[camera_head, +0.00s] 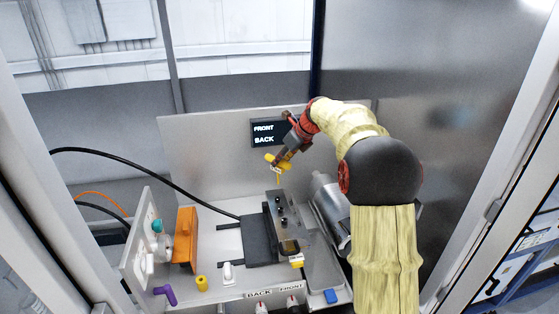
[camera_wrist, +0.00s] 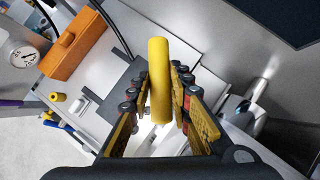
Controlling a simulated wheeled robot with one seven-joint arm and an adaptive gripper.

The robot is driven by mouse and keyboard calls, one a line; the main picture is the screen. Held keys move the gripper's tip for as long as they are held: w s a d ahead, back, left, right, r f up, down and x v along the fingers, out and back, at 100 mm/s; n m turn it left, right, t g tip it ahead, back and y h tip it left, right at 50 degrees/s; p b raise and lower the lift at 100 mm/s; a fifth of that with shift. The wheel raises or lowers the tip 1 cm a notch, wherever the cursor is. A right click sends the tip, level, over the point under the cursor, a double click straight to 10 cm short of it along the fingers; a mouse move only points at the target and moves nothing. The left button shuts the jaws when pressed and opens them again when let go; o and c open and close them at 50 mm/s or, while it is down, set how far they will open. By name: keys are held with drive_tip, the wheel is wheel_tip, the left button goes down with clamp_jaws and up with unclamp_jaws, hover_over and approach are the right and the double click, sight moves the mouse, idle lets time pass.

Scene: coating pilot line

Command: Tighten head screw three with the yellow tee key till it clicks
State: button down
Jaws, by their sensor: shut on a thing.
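The yellow tee key (camera_head: 277,161) is in my gripper (camera_head: 282,158), over the far end of the head. In the wrist view its thick yellow crossbar (camera_wrist: 159,80) stands between the fingers of my gripper (camera_wrist: 162,100), which are shut on it. In the head camera view the thin shaft points down toward the far end of the grey metal head (camera_head: 291,218). I cannot tell whether its tip touches a screw. Several dark head screws (camera_head: 281,198) show in a row along the head, nearer the front than the key.
A metal cylinder (camera_head: 325,199) lies right of the head. An orange block (camera_head: 186,237), a yellow cylinder (camera_head: 202,284) and a purple piece (camera_head: 165,294) are at the left.

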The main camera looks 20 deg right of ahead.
sight(278, 180)
drive_tip(key=shift+a+f+b, duration=0.15)
drive_tip(key=shift+f+b, duration=0.15)
drive_tip(key=shift+f, duration=0.45)
drive_tip(key=shift+f+b, duration=0.85)
drive_tip(key=shift+f, duration=1.3)
drive_tip(key=shift+p, duration=1.05)
drive_tip(key=shift+f+b, duration=0.5)
drive_tip(key=shift+f, duration=0.8)
drive_tip(key=c, duration=1.6)
unclamp_jaws()
drive_tip(key=shift+o, duration=0.2)
drive_tip(key=v, duration=1.2)
drive_tip(key=shift+s, duration=0.1)
